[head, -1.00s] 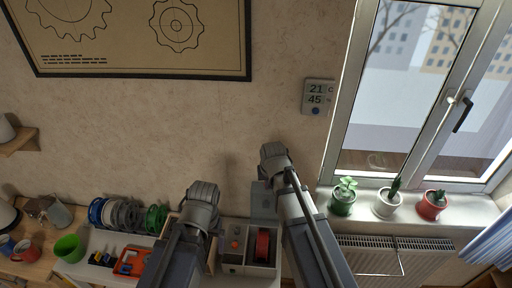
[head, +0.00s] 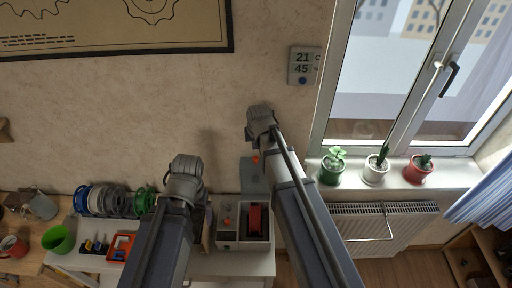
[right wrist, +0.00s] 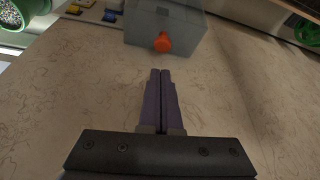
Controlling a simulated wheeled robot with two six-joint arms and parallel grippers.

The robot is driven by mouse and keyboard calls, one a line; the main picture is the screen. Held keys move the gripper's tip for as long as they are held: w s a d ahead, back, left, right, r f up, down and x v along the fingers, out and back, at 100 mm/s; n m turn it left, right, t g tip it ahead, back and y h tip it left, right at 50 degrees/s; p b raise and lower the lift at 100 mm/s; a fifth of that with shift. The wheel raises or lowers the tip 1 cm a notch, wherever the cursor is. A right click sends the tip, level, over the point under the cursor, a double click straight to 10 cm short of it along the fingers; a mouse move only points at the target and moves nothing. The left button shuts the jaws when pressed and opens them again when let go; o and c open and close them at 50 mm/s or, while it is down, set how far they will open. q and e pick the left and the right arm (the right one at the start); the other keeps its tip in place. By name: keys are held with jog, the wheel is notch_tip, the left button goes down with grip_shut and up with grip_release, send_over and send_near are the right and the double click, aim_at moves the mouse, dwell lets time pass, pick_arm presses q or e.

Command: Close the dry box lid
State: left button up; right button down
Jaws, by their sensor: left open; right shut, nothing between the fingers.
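The dry box (head: 243,244) stands on the white bench against the wall in the head view, open at the top, with a red spool (head: 257,222) inside. Its grey lid (head: 250,176) stands raised at the back, partly behind my right arm. An orange knob (head: 255,159) is on the lid. In the right wrist view the lid (right wrist: 186,24) and knob (right wrist: 163,42) are at the top, beyond my right gripper (right wrist: 160,72), which is shut, empty and apart from the knob. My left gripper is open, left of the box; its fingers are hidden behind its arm.
Green and dark spools (head: 105,201), an orange tray (head: 120,247) and a green cup (head: 58,240) are left of my left arm. Potted plants (head: 375,168) stand on the windowsill above a radiator (head: 385,225) at right. The wall above the box is bare.

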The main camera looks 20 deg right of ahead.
jog(key=b+x, duration=0.4)
jog(key=x, duration=0.1)
jog(key=shift+w+f, duration=0.15)
jog(key=shift+f, duration=0.2)
